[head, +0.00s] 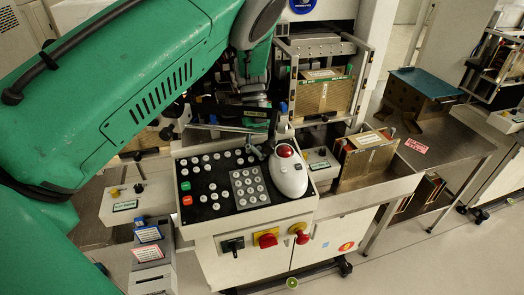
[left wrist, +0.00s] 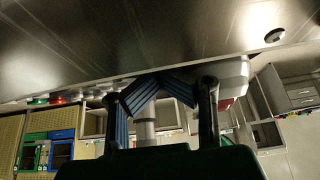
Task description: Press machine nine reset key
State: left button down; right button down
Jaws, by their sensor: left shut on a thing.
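A black control panel (head: 205,205) with round white keys, a green key (head: 185,186) and a red-orange key (head: 187,200) sits on the front of a white machine. I cannot read which key is the reset key. Whether the fingertips touch a key is unclear. My right gripper is not in view.
A yellow-red switch (head: 265,238) and a red-yellow knob (head: 299,231) are on the machine's front. Gold magazines (head: 366,158) stand in a tray to the right. A grey bin stack (head: 150,262) stands at the lower left. The floor at the lower right is clear.

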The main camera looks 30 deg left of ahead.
pick_arm(q)
jog(key=v, duration=0.4)
jog(key=shift+w+a+f, duration=0.1)
jog(key=shift+w+a, duration=0.15)
jog(key=shift+w, duration=0.1)
jog(key=r, duration=0.3)
jog(key=shift+w+r, duration=0.25)
jog(key=shift+r, duration=0.15)
jog(key=shift+w+a, duration=0.2)
jog(key=shift+a, duration=0.3)
jog(key=shift+s+a, duration=0.15)
jog(key=shift+a, duration=0.1)
jog(key=shift+d, duration=0.3)
